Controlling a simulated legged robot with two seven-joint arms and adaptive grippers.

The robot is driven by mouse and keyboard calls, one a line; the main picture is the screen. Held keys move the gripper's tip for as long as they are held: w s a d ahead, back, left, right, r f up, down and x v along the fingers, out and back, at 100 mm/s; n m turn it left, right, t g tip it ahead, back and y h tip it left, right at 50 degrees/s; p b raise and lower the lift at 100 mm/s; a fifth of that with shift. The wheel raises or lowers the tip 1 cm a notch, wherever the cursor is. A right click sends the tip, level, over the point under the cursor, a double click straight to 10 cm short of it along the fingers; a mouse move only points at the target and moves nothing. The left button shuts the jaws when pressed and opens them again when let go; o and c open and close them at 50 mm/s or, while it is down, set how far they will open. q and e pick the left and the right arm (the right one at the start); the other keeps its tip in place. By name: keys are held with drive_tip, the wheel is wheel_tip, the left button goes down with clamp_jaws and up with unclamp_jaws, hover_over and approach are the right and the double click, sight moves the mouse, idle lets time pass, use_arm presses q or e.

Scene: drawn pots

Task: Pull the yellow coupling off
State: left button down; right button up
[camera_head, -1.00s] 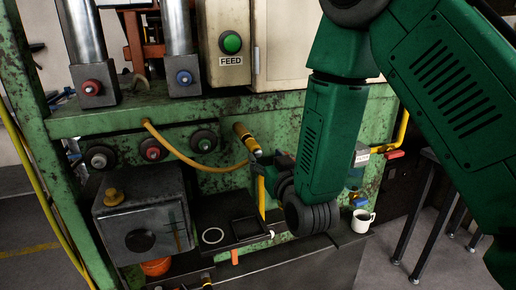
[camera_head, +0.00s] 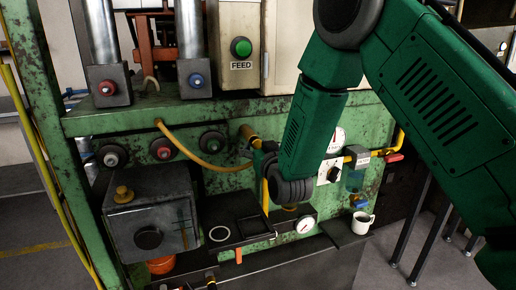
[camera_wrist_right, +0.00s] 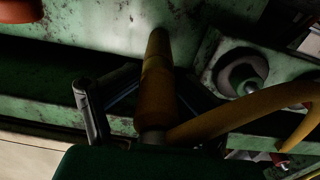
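The yellow coupling (camera_head: 248,132) sticks out of the green machine panel, with its lower end next to my right gripper. In the right wrist view the coupling (camera_wrist_right: 158,78) runs down the middle between my fingers. A yellow hose (camera_head: 203,163) hangs from a panel port and leads to the coupling's lower end. My right gripper (camera_head: 264,158) is at the coupling; in the wrist view its spread fingers (camera_wrist_right: 145,105) stand either side, with a visible gap on the left side. Contact on the right side is too dark to tell. My left gripper is not in view.
Round knobs (camera_head: 163,149) line the panel at left. A grey box (camera_head: 151,215) stands below them. A black tray (camera_head: 237,232), a gauge (camera_head: 305,224) and a white mug (camera_head: 361,222) are lower right. A yellow pipe (camera_head: 401,138) runs at far right.

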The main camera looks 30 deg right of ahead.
drive_tip(key=shift+w+d+r, duration=0.15)
drive_tip(key=shift+r, duration=0.05)
drive_tip(key=shift+r, duration=0.1)
drive_tip(key=shift+d+r, duration=0.1)
drive_tip(key=shift+d, duration=0.1)
idle(0.8)
clamp_jaws()
drive_tip(key=shift+s+f, duration=0.3)
drive_tip(key=shift+s, duration=0.05)
